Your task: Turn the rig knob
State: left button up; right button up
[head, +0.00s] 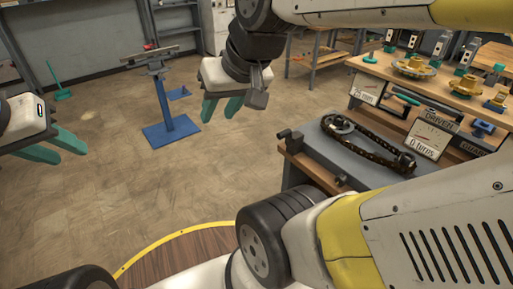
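The rig is a grey bench plate (318,148) carrying a dark chain (372,148) looped around two sprockets. A dark crank-like piece (290,140) sticks out at the rig's left end; it may be the knob, but I cannot tell for sure. Beside the chain stands a sign reading "DRIVEN" and "0 turns" (426,142). My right gripper (219,116) has teal fingers apart and empty, hanging over the floor left of the rig. It touches nothing. My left gripper (72,153) is at the left edge, its teal fingers apart and empty.
A workbench (460,97) with gold and teal parts on stands lies behind the rig. A blue-based stand (172,131) is on the floor at the centre left. My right arm crosses the lower right, hiding the bench's front. Floor (110,190) between is clear.

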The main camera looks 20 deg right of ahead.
aim_at(341, 180)
jog(key=i+j+u, duration=0.15)
jog(key=i, duration=0.3)
jog(key=i+j+u, duration=0.1)
jog(key=i, duration=0.3)
jog(key=i+z, duration=0.6)
jog(key=z, duration=0.2)
jog(key=i+j+z, duration=0.25)
jog(key=z, duration=0.15)
jog(key=i+z, duration=0.15)
jog(key=z, duration=0.3)
jog(key=i+z, duration=0.15)
jog(key=z, duration=0.35)
jog(key=i+j+z, duration=0.15)
jog(key=z, duration=0.3)
jog(key=i+j+z, duration=0.1)
jog(key=z, duration=0.4)
jog(key=i+j+z, duration=0.1)
jog(key=z, duration=0.35)
jog(key=i+j+z, duration=0.15)
jog(key=z, duration=0.25)
jog(key=i+j+z, duration=0.15)
jog(key=j+z, duration=0.3)
jog(key=i+j+z, duration=0.1)
jog(key=z, duration=0.3)
jog(key=j+z, duration=0.45)
